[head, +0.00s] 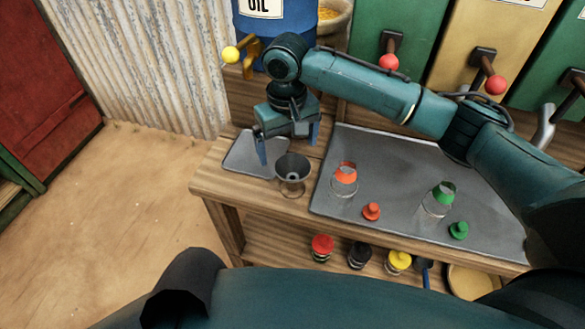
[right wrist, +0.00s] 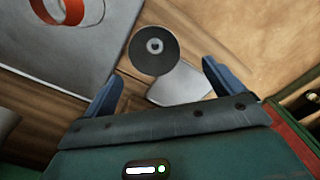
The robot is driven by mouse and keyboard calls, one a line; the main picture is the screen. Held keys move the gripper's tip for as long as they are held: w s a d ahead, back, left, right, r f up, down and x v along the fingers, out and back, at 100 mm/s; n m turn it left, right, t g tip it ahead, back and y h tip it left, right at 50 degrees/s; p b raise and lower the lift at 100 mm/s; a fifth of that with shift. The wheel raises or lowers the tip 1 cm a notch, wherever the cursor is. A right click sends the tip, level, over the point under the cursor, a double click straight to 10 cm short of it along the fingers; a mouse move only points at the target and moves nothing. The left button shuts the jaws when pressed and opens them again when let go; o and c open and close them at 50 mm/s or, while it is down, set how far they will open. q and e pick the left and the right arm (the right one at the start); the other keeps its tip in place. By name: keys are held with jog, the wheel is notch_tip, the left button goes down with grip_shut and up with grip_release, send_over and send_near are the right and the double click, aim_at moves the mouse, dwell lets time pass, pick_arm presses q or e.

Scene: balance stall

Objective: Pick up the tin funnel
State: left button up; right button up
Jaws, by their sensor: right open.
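The tin funnel (head: 292,174) is dark grey with its wide mouth facing up. It stands on the wooden table between a small grey mat and the large grey tray. In the right wrist view the funnel (right wrist: 154,40) is a dark round mouth with a pale centre hole, just beyond the fingertips. My right gripper (head: 288,143) is open and empty, pointing down above and behind the funnel. Its two blue fingers also show in the right wrist view (right wrist: 163,72), apart from the funnel. My left gripper is not in view.
The grey tray (head: 400,160) holds an orange-banded glass (head: 344,180), a green-banded glass (head: 439,199), an orange stopper (head: 371,211) and a green stopper (head: 459,230). The grey mat (head: 245,158) is bare. A blue oil drum (head: 275,22) with a yellow-knobbed tap stands behind.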

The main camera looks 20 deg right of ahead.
aim_at(292, 164)
jog(key=shift+d+f, duration=0.2)
jog(key=shift+f, duration=1.6)
jog(key=shift+d+f, duration=0.2)
jog(key=shift+f, duration=1.55)
jog(key=shift+c, duration=0.3)
jog(key=c, duration=0.9)
